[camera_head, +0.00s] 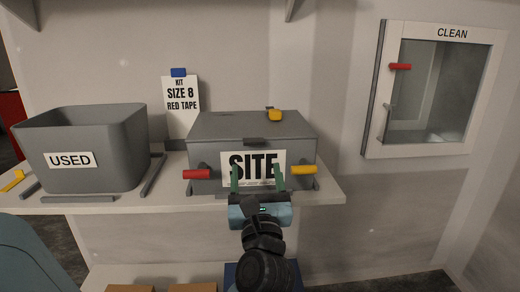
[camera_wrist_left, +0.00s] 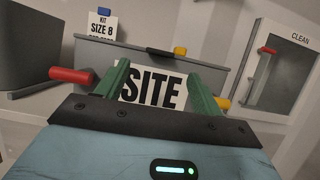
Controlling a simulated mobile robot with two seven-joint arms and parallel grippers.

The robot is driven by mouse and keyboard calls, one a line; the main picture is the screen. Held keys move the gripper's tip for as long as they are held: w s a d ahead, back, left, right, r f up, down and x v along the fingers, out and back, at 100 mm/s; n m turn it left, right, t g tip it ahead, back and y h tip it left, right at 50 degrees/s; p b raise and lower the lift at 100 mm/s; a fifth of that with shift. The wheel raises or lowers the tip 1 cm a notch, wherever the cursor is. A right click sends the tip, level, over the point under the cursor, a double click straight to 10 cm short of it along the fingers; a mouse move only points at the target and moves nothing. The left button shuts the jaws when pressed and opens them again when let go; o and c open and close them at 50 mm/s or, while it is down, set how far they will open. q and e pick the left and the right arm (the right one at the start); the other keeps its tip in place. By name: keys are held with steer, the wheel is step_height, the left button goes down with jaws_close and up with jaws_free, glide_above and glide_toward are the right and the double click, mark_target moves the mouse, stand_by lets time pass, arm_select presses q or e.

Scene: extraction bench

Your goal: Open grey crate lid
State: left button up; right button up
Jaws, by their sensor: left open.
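The grey crate (camera_head: 210,150) stands shut on the shelf, with a white SITE label (camera_head: 250,160) on its front. Its flat grey lid (camera_head: 230,124) is down, with a dark tab (camera_head: 254,141) at the middle of the front edge. The tab also shows in the left wrist view (camera_wrist_left: 172,53). A red handle (camera_head: 197,174) and a yellow handle (camera_head: 304,170) stick out at the front. My left gripper (camera_head: 258,178) is open and empty, in front of the label and below the tab. Its green fingers (camera_wrist_left: 168,85) frame the label in the wrist view. My right gripper is not seen.
A yellow item (camera_head: 274,114) sits at the lid's back edge. A grey USED bin (camera_head: 120,150) stands at left. A KIT SIZE 8 RED TAPE card (camera_head: 181,120) stands behind. A CLEAN cabinet (camera_head: 373,140) hangs at right. The white shelf edge (camera_head: 330,196) runs below the crate.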

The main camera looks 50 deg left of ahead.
arm_select(q)
steer(key=p+x, duration=0.1)
steer(key=x, duration=0.6)
steer(key=shift+w+a+r, duration=0.1)
steer(key=shift+w+a, duration=0.1)
